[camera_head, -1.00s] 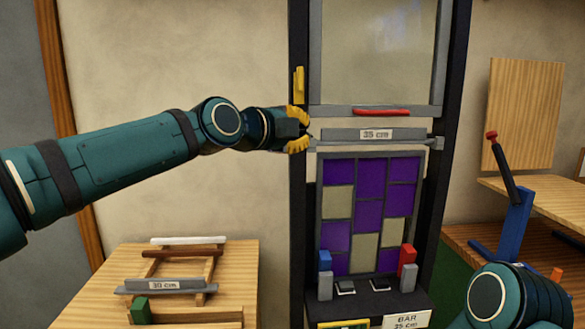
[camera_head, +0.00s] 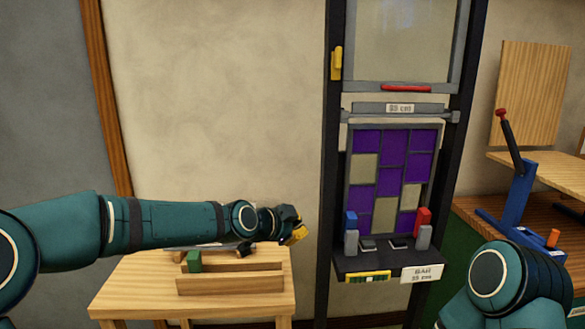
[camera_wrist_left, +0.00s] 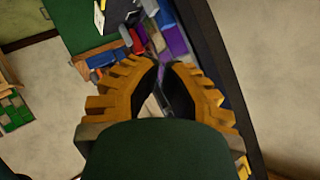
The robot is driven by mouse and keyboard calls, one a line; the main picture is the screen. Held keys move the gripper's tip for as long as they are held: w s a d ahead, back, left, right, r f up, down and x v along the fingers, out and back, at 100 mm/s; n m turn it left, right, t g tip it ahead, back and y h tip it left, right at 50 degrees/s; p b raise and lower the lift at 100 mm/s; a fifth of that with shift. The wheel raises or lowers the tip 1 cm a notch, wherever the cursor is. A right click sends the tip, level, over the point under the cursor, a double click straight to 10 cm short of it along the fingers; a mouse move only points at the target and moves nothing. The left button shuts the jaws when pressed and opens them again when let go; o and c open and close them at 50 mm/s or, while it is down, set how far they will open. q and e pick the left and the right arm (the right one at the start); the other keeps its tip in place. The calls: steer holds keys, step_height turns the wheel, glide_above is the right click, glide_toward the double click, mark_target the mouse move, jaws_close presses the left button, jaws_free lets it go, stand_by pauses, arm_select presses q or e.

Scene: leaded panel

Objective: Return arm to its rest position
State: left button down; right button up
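My left arm reaches in from the left, and its left gripper (camera_head: 298,232) hangs in free air at the right end of the low wooden table, left of the dark frame post. In the left wrist view its orange-ribbed fingers (camera_wrist_left: 165,66) lean towards each other with a narrow gap between the tips and nothing held. The grey labelled bar (camera_head: 372,107) lies across the frame above the leaded panel (camera_head: 391,178) of purple and beige panes. My right arm shows only as a teal link at the lower right; its gripper is out of view.
The wooden table (camera_head: 130,293) carries a green block (camera_head: 194,260) and wooden rails; my forearm partly hides things there. A ledge under the panel holds red, blue and grey blocks. A blue stand (camera_head: 520,200) with a red-tipped lever is at right. The wall above my arm is clear.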

arm_select(q)
steer(key=s+a+f+n+g+y, duration=0.15)
steer(key=s+f+n, duration=0.25)
steer(key=f, duration=0.7)
steer(key=s+a+f+n+g+y, duration=0.1)
steer(key=s+a+f+n+g, duration=0.25)
steer(key=f, duration=0.85)
steer(key=s+a+f+n+g+y, duration=0.1)
steer(key=s+a+f+n, duration=0.2)
steer(key=s+f+n, duration=0.2)
steer(key=s+a+f+n+g+y, duration=0.1)
steer(key=s+a+f+n, duration=0.2)
steer(key=s+f, duration=0.8)
steer(key=s+n, duration=0.2)
steer(key=s, duration=0.4)
steer(key=shift+s+f+g, duration=0.25)
steer(key=shift+s+g, duration=0.05)
steer(key=shift+s, duration=0.1)
